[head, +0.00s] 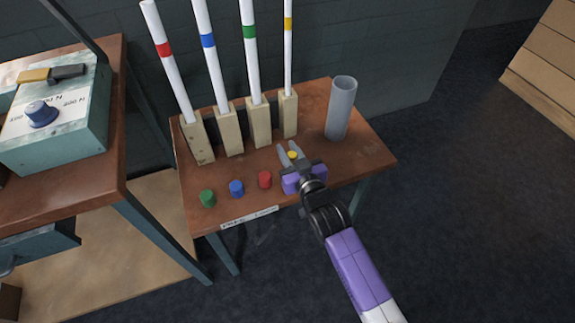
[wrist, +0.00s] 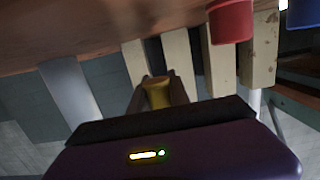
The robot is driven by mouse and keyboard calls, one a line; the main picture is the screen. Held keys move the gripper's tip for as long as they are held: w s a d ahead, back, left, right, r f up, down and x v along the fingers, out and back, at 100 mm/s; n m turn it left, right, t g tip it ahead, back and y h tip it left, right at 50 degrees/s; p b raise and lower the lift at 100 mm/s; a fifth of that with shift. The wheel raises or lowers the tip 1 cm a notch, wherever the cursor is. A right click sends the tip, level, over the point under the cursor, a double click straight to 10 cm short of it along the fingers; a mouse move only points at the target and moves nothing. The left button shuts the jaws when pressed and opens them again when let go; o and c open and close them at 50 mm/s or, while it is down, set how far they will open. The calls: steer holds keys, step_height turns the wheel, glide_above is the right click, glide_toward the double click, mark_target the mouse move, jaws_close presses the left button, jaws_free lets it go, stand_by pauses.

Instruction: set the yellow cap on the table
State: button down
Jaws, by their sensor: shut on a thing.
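The yellow cap (head: 292,154) is between the fingertips of my gripper (head: 288,153) in the head view. My gripper is shut on it, over the right part of the small brown table (head: 330,170). In the wrist view the yellow cap (wrist: 157,93) shows between the two fingers (wrist: 156,90), in front of the wooden blocks. The head view does not show clearly whether the cap touches the table top.
Green (head: 207,198), blue (head: 236,188) and red (head: 265,179) caps stand in a row left of my gripper. Behind are several wooden blocks (head: 228,131) holding white tubes with coloured bands. A grey cylinder (head: 341,108) stands at the back right. The table's right front is clear.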

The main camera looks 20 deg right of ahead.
steer(key=shift+f+b, duration=0.9)
steer(key=shift+f, duration=1.8)
steer(key=shift+f, duration=0.1)
steer(key=shift+f, duration=0.15)
steer(key=c, duration=1.2)
jaws_free()
steer(key=shift+c, duration=0.2)
steer(key=shift+r, duration=0.25)
steer(key=s+r, duration=0.1)
steer(key=s, duration=1.1)
steer(key=shift+r, duration=0.4)
